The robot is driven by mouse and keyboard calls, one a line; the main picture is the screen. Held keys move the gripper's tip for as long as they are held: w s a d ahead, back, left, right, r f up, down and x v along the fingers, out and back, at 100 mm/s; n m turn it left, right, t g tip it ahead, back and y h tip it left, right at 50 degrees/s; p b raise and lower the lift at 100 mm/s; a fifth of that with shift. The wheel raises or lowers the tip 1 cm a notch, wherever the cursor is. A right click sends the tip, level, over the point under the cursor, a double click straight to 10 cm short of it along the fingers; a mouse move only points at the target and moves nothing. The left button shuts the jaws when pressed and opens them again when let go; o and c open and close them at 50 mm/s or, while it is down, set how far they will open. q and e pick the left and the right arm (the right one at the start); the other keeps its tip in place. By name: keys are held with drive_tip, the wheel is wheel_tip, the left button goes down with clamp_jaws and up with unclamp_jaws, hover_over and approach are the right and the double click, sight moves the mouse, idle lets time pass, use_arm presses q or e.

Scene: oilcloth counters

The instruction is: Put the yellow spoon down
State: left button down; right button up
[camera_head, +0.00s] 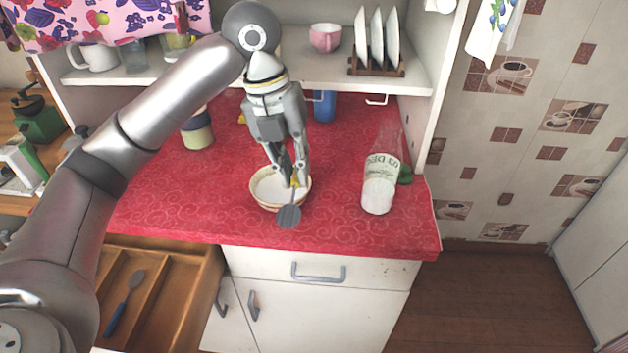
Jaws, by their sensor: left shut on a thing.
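The yellow spoon (289,216) shows its round grey head below my left gripper (293,178). Only a small bit of yellow handle shows between the fingers. My left gripper points down and is shut on the spoon, in front of and over a cream bowl (262,200) on the red counter. The spoon head overlaps the bowl's front right rim in the picture; I cannot tell whether it touches the bowl or the counter. My right gripper is out of view.
An open wooden drawer (165,255) at the lower left holds a blue-handled spoon (124,303). A white-labelled bottle (379,185) stands right of the bowl. A jar (197,131) and blue cup (324,106) stand behind. The counter's front left is clear.

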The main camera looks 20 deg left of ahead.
use_arm(q)
drive_tip(key=w+d+f+p, duration=0.1)
drive_tip(key=w+d+f, duration=0.15)
drive_tip(key=w, duration=0.35)
drive_tip(key=p, duration=0.1)
hover_over(336, 194)
drive_tip(key=f, duration=0.6)
drive_tip(key=shift+s+a, duration=0.3)
drive_tip(key=shift+a, duration=0.1)
drive_tip(key=p+x, duration=0.1)
drive_tip(key=x, duration=0.1)
drive_tip(key=shift+w+a+f, duration=0.1)
drive_tip(key=shift+w+f, duration=0.1)
drive_tip(key=shift+f, duration=0.65)
drive_tip(key=shift+f, duration=0.1)
drive_tip(key=c, duration=1.4)
unclamp_jaws()
drive_tip(key=shift+c, duration=0.2)
